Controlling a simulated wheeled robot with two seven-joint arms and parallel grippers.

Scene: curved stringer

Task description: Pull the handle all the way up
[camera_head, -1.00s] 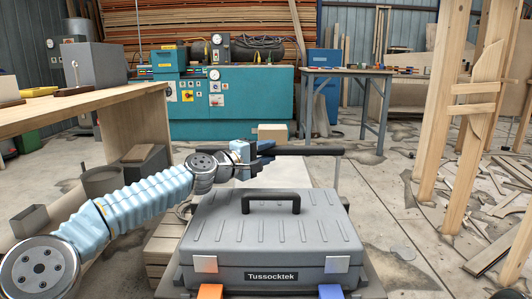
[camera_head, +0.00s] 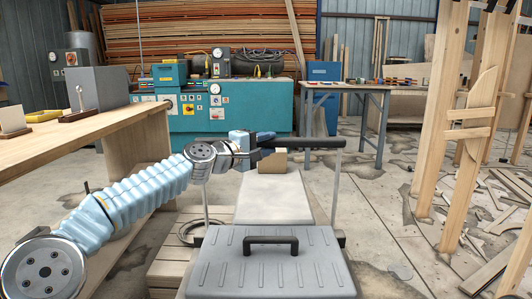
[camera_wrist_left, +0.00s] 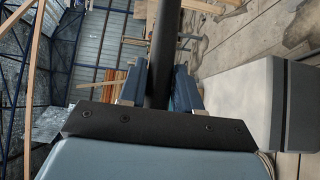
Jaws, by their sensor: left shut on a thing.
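The black handle bar (camera_head: 312,143) stands level above the back of a grey toolbox (camera_head: 270,265). Thin metal posts (camera_head: 336,190) run down from it to behind the toolbox, and a long stretch of post shows. My left gripper (camera_head: 264,142) is at the left part of the bar. In the left wrist view its blue fingers (camera_wrist_left: 158,88) lie on both sides of the dark bar (camera_wrist_left: 164,45), shut on it. My right gripper is not in view.
A pale flat board (camera_head: 275,200) lies behind the toolbox, with a small wooden block (camera_head: 273,161) at its far end. A wooden bench (camera_head: 90,140) stands left. Wooden posts (camera_head: 445,130) and scattered scraps are at the right.

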